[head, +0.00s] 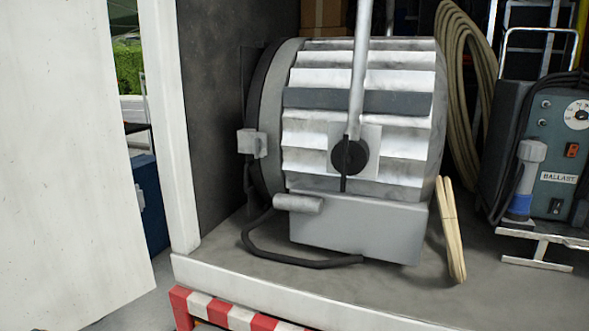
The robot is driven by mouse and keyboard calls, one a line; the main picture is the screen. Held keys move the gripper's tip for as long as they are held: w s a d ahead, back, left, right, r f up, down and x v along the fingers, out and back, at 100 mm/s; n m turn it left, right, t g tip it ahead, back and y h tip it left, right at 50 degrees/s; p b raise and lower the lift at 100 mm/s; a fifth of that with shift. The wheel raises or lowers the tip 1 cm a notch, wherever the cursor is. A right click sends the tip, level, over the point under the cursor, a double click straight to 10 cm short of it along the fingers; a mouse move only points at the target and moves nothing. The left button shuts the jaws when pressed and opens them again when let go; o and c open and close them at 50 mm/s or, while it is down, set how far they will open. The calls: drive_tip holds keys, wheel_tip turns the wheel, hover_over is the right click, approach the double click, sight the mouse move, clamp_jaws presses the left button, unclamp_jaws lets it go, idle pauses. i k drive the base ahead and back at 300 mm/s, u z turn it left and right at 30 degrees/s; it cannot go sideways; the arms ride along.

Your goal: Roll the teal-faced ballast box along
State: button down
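The teal-faced ballast box (555,190) stands upright at the right edge of the head view, on the truck bed. Its front panel carries a dial, an orange switch and a label reading "BALLAST". A pale metal frame with a handle (541,31) rises behind it, and a low pale metal rail (540,236) lies at its foot. A grey and blue connector (525,180) on a dark cable stands against its left side. The right part of the box is cut off by the picture edge. My gripper does not show.
A large grey lamp head (360,120) stands left of the box, with a black cable (300,262) looping on the bed (400,290). Pale sticks (451,230) lean against it. A coiled hose (460,90) hangs behind. A red and white striped bumper (235,316) runs below the bed edge.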

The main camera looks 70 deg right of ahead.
sight(549, 106)
drive_tip(key=z, duration=4.5)
drive_tip(key=k, duration=0.6)
drive_tip(key=z, duration=1)
drive_tip(key=i, duration=1.05)
drive_tip(key=u, duration=0.55)
drive_tip(key=i, duration=0.8)
drive_tip(key=u, duration=1.2)
drive_tip(key=i, duration=0.25)
drive_tip(key=u, duration=0.1)
